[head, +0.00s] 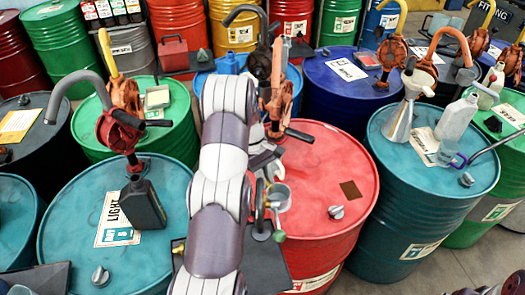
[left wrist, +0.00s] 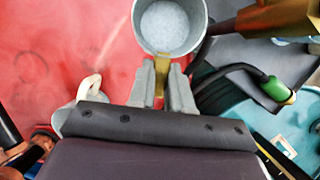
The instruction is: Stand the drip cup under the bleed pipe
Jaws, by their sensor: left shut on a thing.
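The drip cup (head: 281,196) is a small grey metal cup, open at the top, over the left part of the red drum (head: 325,180). The cup looks empty. A dark curved pipe with a green end (head: 278,236) is just below and left of the cup in the head view. It lies right of the fingers in the left wrist view (left wrist: 277,90). I cannot tell which part is the bleed pipe.
An orange pump (head: 276,92) stands behind the cup on the red drum. A teal drum (head: 120,225) with a black oil bottle (head: 143,205) is left; another teal drum (head: 430,160) with a funnel (head: 405,110) is right. The red drum's right top is mostly clear.

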